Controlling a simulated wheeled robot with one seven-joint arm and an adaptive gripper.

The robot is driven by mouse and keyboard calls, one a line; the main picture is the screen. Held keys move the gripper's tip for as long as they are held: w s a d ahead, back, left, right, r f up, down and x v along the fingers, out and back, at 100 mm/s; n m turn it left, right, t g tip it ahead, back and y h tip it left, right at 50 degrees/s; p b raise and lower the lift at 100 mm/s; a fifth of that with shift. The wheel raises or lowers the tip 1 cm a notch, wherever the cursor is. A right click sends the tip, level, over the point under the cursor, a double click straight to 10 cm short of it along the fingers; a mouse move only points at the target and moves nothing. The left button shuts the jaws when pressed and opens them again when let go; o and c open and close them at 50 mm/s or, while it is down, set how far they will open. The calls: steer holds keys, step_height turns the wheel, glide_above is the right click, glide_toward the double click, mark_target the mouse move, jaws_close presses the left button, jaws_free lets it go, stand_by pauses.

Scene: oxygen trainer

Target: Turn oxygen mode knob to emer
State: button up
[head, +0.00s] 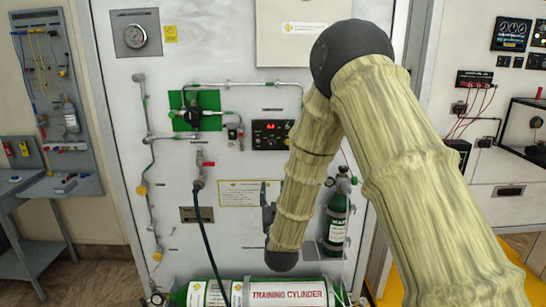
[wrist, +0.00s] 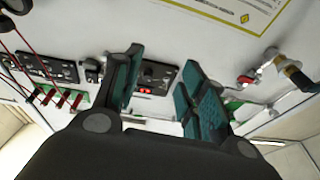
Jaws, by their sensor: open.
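A small black oxygen control panel (head: 271,135) with a red display and small knobs is on the white wall board, right of a green plate. It also shows in the wrist view (wrist: 157,75), upside down, between my fingers. Its knobs are too small to read, so I cannot tell the mode knob's setting. My gripper (wrist: 160,62) is open and empty, with teal finger pads, apart from the panel. In the head view my arm hangs in front of the board, and the dark gripper (head: 267,205) shows partly beside the forearm, below the panel.
A yellow-bordered placard (head: 240,193) is below the panel. A hose fitting (head: 199,170) hangs to its left. A green bottle (head: 337,220) stands right of my forearm. A large training cylinder (head: 230,293) lies along the bottom. Pipes with valves run across the board.

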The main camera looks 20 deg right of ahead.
steer(key=t+h, duration=0.2)
glide_toward(272, 145)
steer(key=s, duration=0.2)
steer(key=shift+m+g, duration=0.3)
steer(key=shift+m, duration=0.1)
steer(key=p+x, duration=0.3)
steer(key=x, duration=0.7)
steer(key=shift+w+a+f, duration=0.1)
steer(key=shift+a+f, duration=0.05)
jaws_close()
